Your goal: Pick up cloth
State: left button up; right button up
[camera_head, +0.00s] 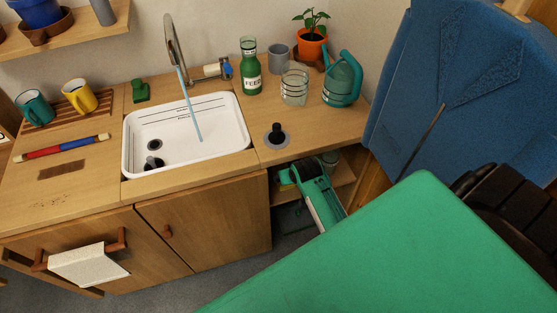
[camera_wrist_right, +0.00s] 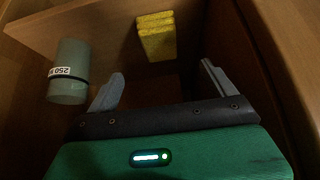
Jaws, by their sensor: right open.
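My right gripper (camera_wrist_right: 160,88) is open and empty inside the shelf space under the counter. In the right wrist view its two fingers are wide apart. A yellow folded piece (camera_wrist_right: 156,36), either cloth or sponge, is ahead of the fingers, close to the wooden panel and not touched by them. In the head view my right gripper is partly hidden by the counter and my own green arm. A white cloth (camera_head: 88,264) hangs over the wooden rail on the cabinet door at the lower left, away from my right gripper. My left gripper is not in view.
A grey-green cylinder (camera_wrist_right: 69,72) labelled 250 is left of the right gripper in the shelf. Wooden walls close in on the right. Above are the counter, a white sink (camera_head: 135,135), a green bottle (camera_head: 251,68), a glass jar (camera_head: 294,86) and a watering can (camera_head: 343,82).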

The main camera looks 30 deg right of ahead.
jog(key=b+x, duration=0.1)
jog(key=x, duration=0.7)
jog(key=shift+f, duration=0.1)
jog(key=shift+b+x, duration=0.5)
jog(key=shift+x, duration=1.7)
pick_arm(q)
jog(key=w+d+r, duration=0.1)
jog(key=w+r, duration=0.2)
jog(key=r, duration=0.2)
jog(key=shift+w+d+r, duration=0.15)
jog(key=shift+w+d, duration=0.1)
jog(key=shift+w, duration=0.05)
pick_arm(e)
jog(key=shift+c, duration=0.5)
jog(key=c, duration=1)
